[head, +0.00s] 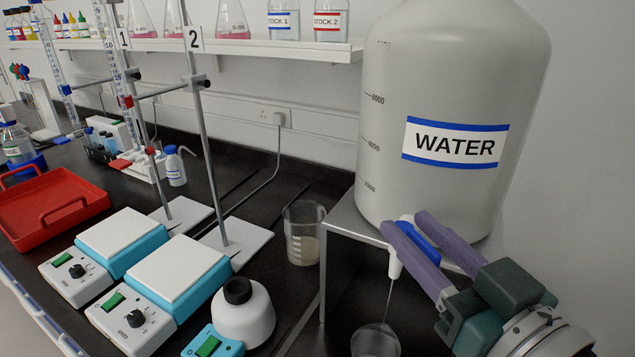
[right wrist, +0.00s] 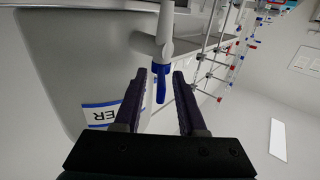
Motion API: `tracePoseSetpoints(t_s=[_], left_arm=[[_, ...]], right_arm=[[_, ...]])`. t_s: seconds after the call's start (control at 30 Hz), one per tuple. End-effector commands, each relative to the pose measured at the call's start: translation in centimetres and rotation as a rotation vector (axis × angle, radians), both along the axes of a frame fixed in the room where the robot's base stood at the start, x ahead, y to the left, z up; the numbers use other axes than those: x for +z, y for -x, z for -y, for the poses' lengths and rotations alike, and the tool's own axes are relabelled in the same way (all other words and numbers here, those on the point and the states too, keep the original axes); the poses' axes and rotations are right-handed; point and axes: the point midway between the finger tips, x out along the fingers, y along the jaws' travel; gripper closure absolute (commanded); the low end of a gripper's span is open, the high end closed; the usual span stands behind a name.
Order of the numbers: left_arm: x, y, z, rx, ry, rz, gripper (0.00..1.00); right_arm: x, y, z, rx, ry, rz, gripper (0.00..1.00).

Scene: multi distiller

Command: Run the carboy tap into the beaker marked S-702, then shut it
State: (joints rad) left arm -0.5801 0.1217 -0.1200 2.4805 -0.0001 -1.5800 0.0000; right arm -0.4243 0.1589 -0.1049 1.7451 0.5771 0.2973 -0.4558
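The white carboy (head: 455,110) labelled WATER stands on a raised metal stand at the right. Its white tap (head: 394,264) has a blue lever (head: 426,246), which also shows in the right wrist view (right wrist: 161,84). A thin stream runs down from the spout toward a clear beaker (head: 376,342) below, cut by the bottom edge. No S-702 mark is readable on it. My right gripper (head: 410,224) is open, its purple fingers on either side of the lever, with gaps visible in the wrist view (right wrist: 160,88). My left gripper is out of view.
Another beaker (head: 304,232) with cloudy content stands left of the metal stand (head: 345,212). Hotplates (head: 175,268), a white flask-shaped vessel (head: 243,316) with a black top, and burette stands (head: 240,240) fill the left. A red tray (head: 45,205) lies far left.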

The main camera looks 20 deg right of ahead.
Motion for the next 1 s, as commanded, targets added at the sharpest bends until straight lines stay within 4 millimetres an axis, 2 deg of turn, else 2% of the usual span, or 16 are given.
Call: tracePoseSetpoints(t_s=[0.17,0.47,0.8,1.0], left_arm=[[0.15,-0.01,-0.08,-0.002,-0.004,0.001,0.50],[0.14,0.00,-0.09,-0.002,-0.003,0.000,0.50],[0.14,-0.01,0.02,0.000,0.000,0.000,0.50],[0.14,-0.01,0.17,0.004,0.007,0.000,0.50]], right_arm=[[0.01,-1.38,-0.04,0.001,-0.001,0.000,0.60],[-0.05,-1.53,-0.05,0.001,-0.001,-0.001,0.61],[-0.03,-1.52,-0.04,0.001,-0.001,-0.001,0.99],[-0.02,-1.51,-0.04,0.001,-0.001,0.000,1.00]])
